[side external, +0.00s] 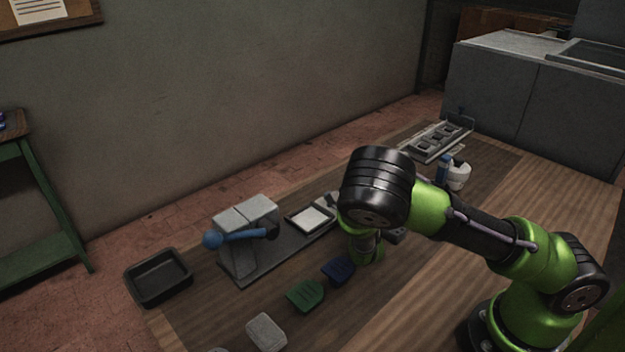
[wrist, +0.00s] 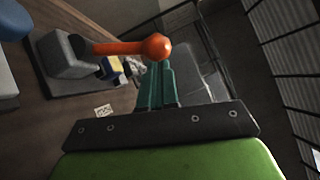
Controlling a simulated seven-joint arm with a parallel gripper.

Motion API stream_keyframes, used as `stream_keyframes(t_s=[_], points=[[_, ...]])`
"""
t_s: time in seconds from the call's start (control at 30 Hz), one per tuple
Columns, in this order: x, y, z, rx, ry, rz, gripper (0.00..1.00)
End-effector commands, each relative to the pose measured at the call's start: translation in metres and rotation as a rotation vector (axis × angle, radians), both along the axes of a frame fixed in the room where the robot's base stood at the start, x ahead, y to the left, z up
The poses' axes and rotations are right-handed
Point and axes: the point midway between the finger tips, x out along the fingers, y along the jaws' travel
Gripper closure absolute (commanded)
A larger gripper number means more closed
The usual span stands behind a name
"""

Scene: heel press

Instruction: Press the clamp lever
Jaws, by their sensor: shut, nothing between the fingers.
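In the wrist view, an orange lever (wrist: 118,47) with a round ball end runs right from a grey block (wrist: 60,55) on a dark base. My gripper (wrist: 158,68) has its teal fingers together, with the tips just below the orange ball in the picture. I cannot tell whether they touch it. In the side view, a blue lever (side external: 240,236) with a ball end sits on a grey press (side external: 247,214), left of my arm. The orange lever and my fingertips are hidden there behind my arm.
A black tray (side external: 158,277) lies left of the press. A green pad (side external: 305,295), a dark blue pad (side external: 338,270) and a grey pad (side external: 266,332) lie in front on the wooden table. A blue bottle (side external: 445,170) and a slotted rack (side external: 440,140) stand further back.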

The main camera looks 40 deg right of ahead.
Motion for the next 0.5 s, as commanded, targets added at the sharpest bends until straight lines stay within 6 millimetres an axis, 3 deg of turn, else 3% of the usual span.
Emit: stream_keyframes(t_s=[0.5], points=[[0.0060, 0.0007, 0.0073, 0.002, 0.075, 0.000, 1.00]])
